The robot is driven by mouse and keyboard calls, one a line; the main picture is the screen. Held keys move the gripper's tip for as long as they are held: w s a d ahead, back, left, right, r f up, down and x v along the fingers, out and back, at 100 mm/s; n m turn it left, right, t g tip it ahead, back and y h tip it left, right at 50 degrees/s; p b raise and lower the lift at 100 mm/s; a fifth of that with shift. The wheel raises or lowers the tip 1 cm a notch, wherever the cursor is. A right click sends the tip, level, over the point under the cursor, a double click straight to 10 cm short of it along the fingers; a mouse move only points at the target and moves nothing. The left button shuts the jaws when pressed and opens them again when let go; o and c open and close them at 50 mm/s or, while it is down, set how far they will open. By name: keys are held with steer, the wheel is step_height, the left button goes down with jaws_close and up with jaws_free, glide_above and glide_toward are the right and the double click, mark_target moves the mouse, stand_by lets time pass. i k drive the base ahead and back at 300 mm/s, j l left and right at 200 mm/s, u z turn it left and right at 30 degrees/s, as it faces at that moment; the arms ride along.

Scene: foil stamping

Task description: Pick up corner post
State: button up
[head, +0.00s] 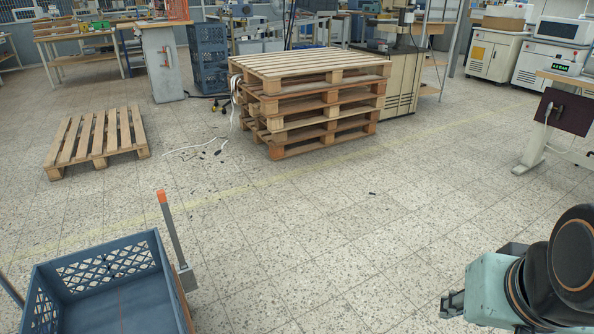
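A grey corner post (172,229) with an orange tip stands near the far right corner of a blue crate (98,257) at the lower left. It leans slightly in the picture, and a wider grey bracket (187,278) is at its foot. My gripper (453,303) is at the lower right, far to the right of the post. Only part of its dark end shows beside my arm, so its opening is unclear. I see nothing held in it.
A stack of wooden pallets (312,98) stands at the back centre, and a single pallet (98,140) lies at the left. White cable and small debris lie on the floor between them. Workbenches and machines line the back. The tiled floor (330,240) between crate and arm is clear.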

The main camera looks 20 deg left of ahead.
mark_target(161, 194)
steer(key=i+l, duration=0.25)
steer(key=i+l+z, duration=0.1)
steer(key=l, duration=0.4)
steer(key=i+l+u, duration=0.1)
steer(key=i+u, duration=0.3)
steer(key=i+l+u, duration=0.2)
steer(key=i+u, duration=0.65)
steer(key=i+l+u, duration=0.1)
steer(key=i+u, duration=0.55)
steer(key=u, duration=0.15)
steer(key=i+u, duration=0.25)
steer(key=u, duration=0.15)
steer(key=i+l+u, duration=0.1)
steer(key=u, duration=0.25)
steer(key=i+l, duration=0.05)
steer(key=i, duration=0.05)
